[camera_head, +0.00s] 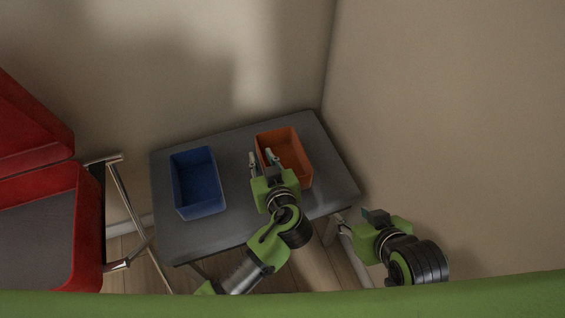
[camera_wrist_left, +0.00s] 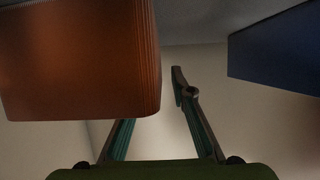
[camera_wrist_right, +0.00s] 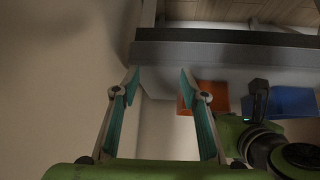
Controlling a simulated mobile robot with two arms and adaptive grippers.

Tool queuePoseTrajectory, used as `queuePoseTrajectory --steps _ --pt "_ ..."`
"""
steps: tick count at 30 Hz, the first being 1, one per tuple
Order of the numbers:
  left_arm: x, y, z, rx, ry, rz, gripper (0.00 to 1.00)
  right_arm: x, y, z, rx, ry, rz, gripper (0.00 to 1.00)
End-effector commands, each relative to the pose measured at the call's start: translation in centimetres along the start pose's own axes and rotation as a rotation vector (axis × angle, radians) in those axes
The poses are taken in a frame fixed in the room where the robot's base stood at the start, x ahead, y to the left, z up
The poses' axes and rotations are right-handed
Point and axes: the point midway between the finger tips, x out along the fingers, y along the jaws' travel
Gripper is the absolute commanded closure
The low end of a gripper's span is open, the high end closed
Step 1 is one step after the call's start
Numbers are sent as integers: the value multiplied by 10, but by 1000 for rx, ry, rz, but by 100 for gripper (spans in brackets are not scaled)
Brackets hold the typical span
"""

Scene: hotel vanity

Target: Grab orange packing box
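The orange box (camera_head: 298,158) is open-topped and stands on the right part of the grey table. It fills the upper left of the left wrist view (camera_wrist_left: 75,60). My left gripper (camera_head: 262,157) is open at the box's left side. One finger appears to reach over the box's left wall and the other is outside; the box hides the first fingertip in the left wrist view. Whether either finger touches the wall is unclear. My right gripper (camera_wrist_right: 158,75) is open and empty, off the table's front right. The box shows small in the right wrist view (camera_wrist_right: 212,97).
A blue open box (camera_head: 198,182) stands left of my left gripper on the grey table (camera_head: 240,137). Walls close in behind and right of the table. A red chair (camera_head: 88,225) with metal legs is at the left. Bare tabletop lies between the boxes.

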Motion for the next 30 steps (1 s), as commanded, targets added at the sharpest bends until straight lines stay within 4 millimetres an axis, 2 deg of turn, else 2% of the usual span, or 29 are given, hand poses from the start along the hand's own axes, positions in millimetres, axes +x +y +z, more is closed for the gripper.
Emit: queuePoseTrajectory --steps 2,4,5,19,23,30 --pt "0 0 0 0 0 0 80 0 0 0 0 -1 0 60" --pt "0 0 0 0 0 0 99 0 0 0 0 -1 0 60" --pt "0 0 0 0 0 0 100 0 0 0 0 -1 0 60" --pt "-3 0 -5 -2 0 0 100 -2 0 4 0 -21 1 60" --pt "-8 1 -18 -4 0 1 100 -9 4 29 4 -125 8 60" --pt "-20 0 -47 -5 0 0 100 -32 9 82 11 -353 18 60"
